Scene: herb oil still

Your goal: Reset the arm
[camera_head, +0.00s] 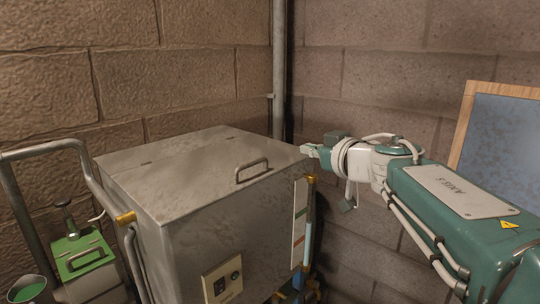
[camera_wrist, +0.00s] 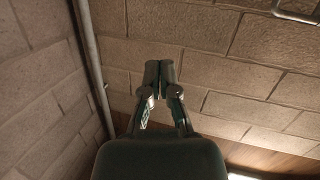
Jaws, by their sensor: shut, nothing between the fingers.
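My arm reaches in from the right in the head view, stretched level toward the left. My gripper (camera_head: 309,150) is at its end, by the back right corner of the metal box's lid. I cannot tell from the view how far it is from the lid. In the wrist view my gripper (camera_wrist: 159,68) points at the block wall, its two dark fingers together and empty. No object of the task shows at the fingertips.
A worn metal box (camera_head: 190,225) with a lid handle (camera_head: 252,170) stands in the corner. A vertical pipe (camera_head: 279,70) runs behind it. A green canister (camera_head: 80,253) is at the lower left. A wood-framed blue board (camera_head: 500,130) is at the right.

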